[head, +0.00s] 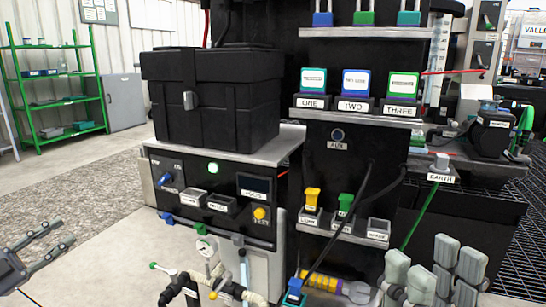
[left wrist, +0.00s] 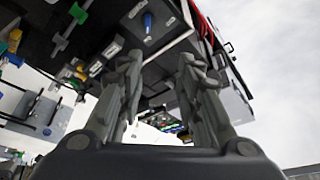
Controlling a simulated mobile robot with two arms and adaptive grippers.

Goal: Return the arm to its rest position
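My left gripper (head: 52,238) is at the lower left edge of the head view, over the pale floor. Its two thin grey fingers stand apart with nothing between them. The left wrist view shows both fingers (left wrist: 155,88) spread and empty, with the black equipment tilted beyond them. My right gripper (head: 432,262) is at the lower right of the head view, in front of the dark cabinet. Its grey fingers point up with a gap between them, and no held object shows there. Its lower part is cut off by the frame.
A black case (head: 225,105) sits on the control unit (head: 208,190), which has a lit green lamp. A dark cable (head: 340,222) runs down to a blue plug (head: 293,295). Pipes (head: 205,270) stand low in front. Open floor (head: 85,230) lies around my left gripper.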

